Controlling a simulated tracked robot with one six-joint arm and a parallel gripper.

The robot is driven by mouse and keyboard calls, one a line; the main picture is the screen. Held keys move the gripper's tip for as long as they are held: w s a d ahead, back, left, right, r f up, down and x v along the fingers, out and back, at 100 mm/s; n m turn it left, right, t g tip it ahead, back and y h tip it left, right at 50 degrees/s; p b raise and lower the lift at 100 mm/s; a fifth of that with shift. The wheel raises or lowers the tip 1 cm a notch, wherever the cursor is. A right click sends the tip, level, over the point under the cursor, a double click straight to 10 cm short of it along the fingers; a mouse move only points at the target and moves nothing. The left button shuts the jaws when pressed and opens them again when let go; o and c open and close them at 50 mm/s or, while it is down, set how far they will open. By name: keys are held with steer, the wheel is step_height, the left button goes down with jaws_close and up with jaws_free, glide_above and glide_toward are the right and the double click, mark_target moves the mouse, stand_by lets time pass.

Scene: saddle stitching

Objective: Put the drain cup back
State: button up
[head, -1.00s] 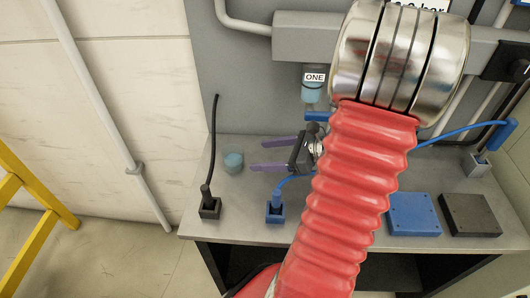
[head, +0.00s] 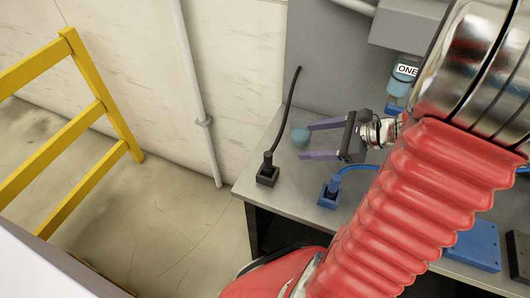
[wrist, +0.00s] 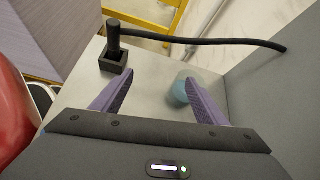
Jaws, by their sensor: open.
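The drain cup, I take it, is the small blue cup (head: 299,136) standing on the grey bench, left of my gripper in the head view. My gripper (head: 305,142) is open and empty, its two purple fingers pointing left toward the cup. In the wrist view the cup (wrist: 180,91) is beside the right finger of my gripper (wrist: 160,77) and partly hidden behind it. Contact cannot be told. A clear bowl with blue contents, labelled ONE (head: 402,78), hangs under the grey unit on the back panel.
A black socket block (head: 267,175) with a cable stands left of my fingers. A blue socket block (head: 328,197) stands in front. A blue pad (head: 477,246) lies right. The grey back panel (head: 327,65) rises behind the cup. A yellow rail (head: 90,85) stands off the bench.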

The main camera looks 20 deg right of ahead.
steer(key=s+a+r+n+g+h, duration=0.1)
steer(key=s+a+r+n+g, duration=0.15)
steer(key=a+n, duration=0.45)
steer(key=s+a+r+n+g+h, duration=0.1)
steer(key=a+r+n+g, duration=0.15)
steer(key=a+n, duration=0.45)
steer(key=s+a+r+n+t+h, duration=0.1)
steer(key=s+a+r+n+h, duration=0.2)
steer(key=n, duration=0.9)
steer(key=shift+s+a+r+t+h, duration=0.4)
steer(key=shift+a+r+h, duration=0.55)
steer(key=shift+r, duration=0.85)
